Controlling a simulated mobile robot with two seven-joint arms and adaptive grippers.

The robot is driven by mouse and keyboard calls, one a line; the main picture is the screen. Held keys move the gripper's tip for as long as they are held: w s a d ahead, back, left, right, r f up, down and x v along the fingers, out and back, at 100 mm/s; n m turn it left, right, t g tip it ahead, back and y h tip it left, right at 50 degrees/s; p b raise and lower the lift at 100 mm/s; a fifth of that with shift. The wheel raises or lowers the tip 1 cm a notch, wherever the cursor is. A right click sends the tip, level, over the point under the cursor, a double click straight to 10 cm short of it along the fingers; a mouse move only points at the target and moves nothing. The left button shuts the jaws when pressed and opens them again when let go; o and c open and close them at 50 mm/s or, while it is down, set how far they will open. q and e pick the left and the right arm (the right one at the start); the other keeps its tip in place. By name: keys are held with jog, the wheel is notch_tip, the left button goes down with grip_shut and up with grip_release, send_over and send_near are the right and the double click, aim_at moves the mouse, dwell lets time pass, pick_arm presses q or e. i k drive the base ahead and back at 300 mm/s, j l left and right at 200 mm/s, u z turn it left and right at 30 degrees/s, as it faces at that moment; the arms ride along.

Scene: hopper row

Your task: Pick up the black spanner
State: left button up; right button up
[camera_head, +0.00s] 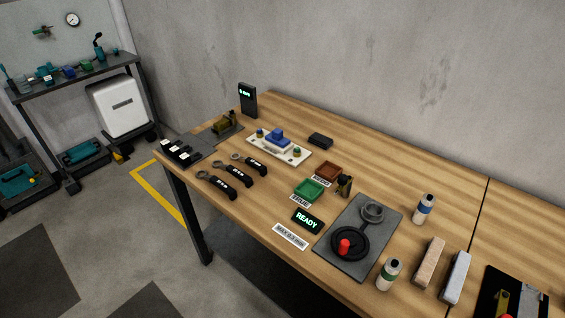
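Three spanner-like tools with black handles and grey ring heads lie side by side on the left part of the wooden table: a front spanner (222,187), a middle spanner (239,176) and a back spanner (256,167). Their heads point left and pale labels show on the handles. They look alike, so I cannot tell which one is the black spanner. Neither of my grippers is in view.
Behind the spanners is a white panel (292,155) with blue parts; left of them is a dark mat (205,147). Right are a green tray (311,194), brown tray (329,169), READY display (307,222) and grey plate (375,263). Bare wood lies in front of the spanners.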

aim_at(257, 165)
jog(key=j+z, duration=0.25)
jog(key=z, duration=0.15)
jog(key=i+j+z, duration=0.1)
jog(key=j+z, duration=0.4)
jog(key=z, duration=0.25)
jog(key=j+z, duration=0.15)
jog(key=j, duration=0.2)
jog(key=k+j+z, duration=0.15)
jog(key=j, duration=0.2)
jog(key=j+z, duration=0.15)
jog(key=j, duration=0.2)
jog(key=k, duration=0.05)
